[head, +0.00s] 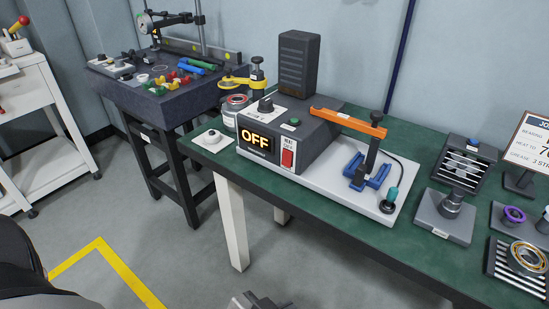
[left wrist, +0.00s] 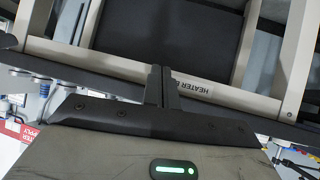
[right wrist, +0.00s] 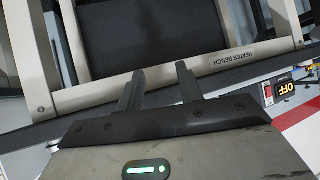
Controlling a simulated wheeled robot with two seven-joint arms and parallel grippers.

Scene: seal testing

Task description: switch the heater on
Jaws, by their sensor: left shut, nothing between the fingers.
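The heater (head: 287,135) is a dark grey and white box on the green bench, with a display (head: 256,140) reading OFF. A red rocker switch (head: 288,158) sits on its front face, right of the display. The switch (right wrist: 267,94) and display (right wrist: 291,88) also show at the right edge of the right wrist view. My left gripper (left wrist: 161,86) is shut and empty; a part of it (head: 254,300) shows at the bottom of the head view, well below and apart from the heater. My right gripper (right wrist: 157,88) is open and empty, facing the bench frame.
The green bench (head: 340,232) has a front edge below the heater. An orange arm (head: 347,123) and blue cradle (head: 367,172) stand right of the switch. A dark side table (head: 150,104) stands further left. The floor in front is clear.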

